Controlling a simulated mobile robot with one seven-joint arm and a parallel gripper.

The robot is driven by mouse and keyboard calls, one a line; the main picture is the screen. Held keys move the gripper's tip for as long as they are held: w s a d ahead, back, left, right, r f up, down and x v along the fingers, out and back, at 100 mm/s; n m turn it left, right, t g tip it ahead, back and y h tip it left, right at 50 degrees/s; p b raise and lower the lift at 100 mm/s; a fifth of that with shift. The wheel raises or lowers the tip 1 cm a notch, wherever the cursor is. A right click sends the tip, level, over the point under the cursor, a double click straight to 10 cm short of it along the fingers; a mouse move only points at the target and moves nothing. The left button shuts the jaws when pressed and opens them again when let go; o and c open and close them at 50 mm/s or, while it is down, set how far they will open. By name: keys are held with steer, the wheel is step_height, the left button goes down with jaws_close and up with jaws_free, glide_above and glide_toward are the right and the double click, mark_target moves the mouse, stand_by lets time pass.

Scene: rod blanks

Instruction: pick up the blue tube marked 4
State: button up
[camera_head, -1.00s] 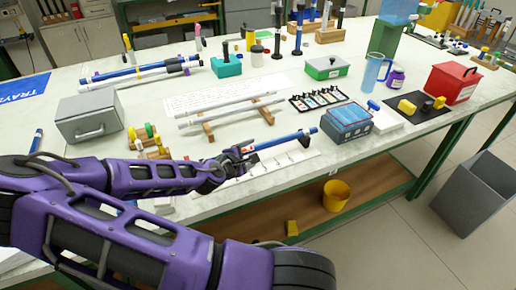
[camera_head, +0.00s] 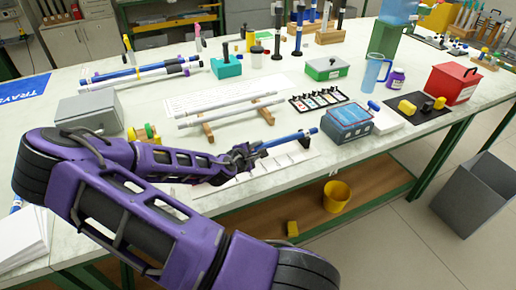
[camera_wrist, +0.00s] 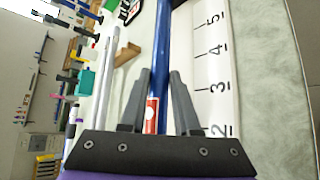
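A blue tube (camera_head: 290,139) lies near the front edge of the table, left of a blue-grey box, in the head view. In the wrist view the blue tube (camera_wrist: 161,55) runs away from me between my fingers, with a red and white label on its near part. I cannot read a 4 on it. My gripper (camera_head: 254,152) is at the tube's left end. In the wrist view my gripper (camera_wrist: 160,74) is open, its fingers on either side of the tube with small gaps. My gripper hides the tube's near end in the head view.
A white strip with printed numbers (camera_wrist: 218,70) lies right of the tube in the wrist view. Pale rods (camera_head: 235,107) rest on wooden supports behind. The blue-grey box (camera_head: 348,124) stands beside the tube's far end. More blue tubes (camera_head: 140,72) lie at back left.

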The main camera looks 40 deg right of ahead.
jaws_close()
